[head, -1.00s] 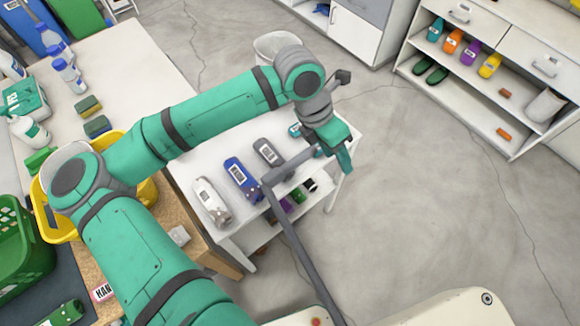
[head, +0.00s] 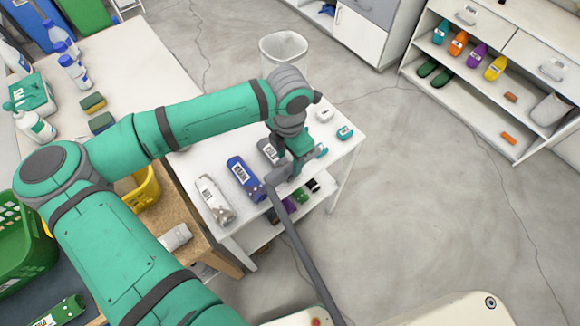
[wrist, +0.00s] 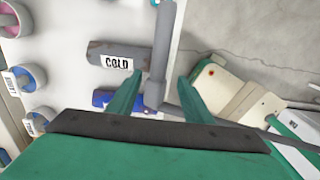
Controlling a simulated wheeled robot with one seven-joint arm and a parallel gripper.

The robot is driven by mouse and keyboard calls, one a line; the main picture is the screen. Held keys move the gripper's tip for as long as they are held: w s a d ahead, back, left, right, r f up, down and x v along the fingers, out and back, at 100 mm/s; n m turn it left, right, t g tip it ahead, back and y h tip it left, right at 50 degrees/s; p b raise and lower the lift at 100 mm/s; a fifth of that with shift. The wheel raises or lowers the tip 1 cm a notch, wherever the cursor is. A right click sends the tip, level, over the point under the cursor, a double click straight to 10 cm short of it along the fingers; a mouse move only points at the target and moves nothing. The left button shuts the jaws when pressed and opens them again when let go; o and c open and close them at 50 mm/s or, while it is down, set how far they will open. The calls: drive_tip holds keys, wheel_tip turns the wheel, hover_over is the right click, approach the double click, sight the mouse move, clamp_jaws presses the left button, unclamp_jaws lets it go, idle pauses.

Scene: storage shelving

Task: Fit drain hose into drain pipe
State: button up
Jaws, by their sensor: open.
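A long grey hose (head: 300,245) with a bent end runs from the white table's edge down toward the bottom of the head view. In the wrist view its bent grey end (wrist: 159,60) passes between my fingers. My gripper (head: 303,166) is open at the table's front right edge, with its fingers on either side of the hose. A grey cylinder labelled COLD (wrist: 116,56) lies just beyond my left finger. A blue labelled cylinder (head: 242,175) and a pale one (head: 215,198) lie left of it on the table. I cannot tell which is the drain pipe.
Small white (head: 325,115) and teal (head: 345,132) pieces lie at the table's right. Coloured items stand on its lower shelf. Round cups with pink (wrist: 10,18) and blue (wrist: 30,76) insides show at the wrist view's left. Open floor (head: 420,210) lies right of the table.

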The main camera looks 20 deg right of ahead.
sight(289, 166)
drive_tip(key=shift+w+d+f, duration=0.1)
drive_tip(key=shift+w+f, duration=0.05)
drive_tip(key=shift+f, duration=1.05)
drive_tip(key=shift+w+f, duration=0.1)
drive_tip(key=shift+f, duration=1.05)
clamp_jaws()
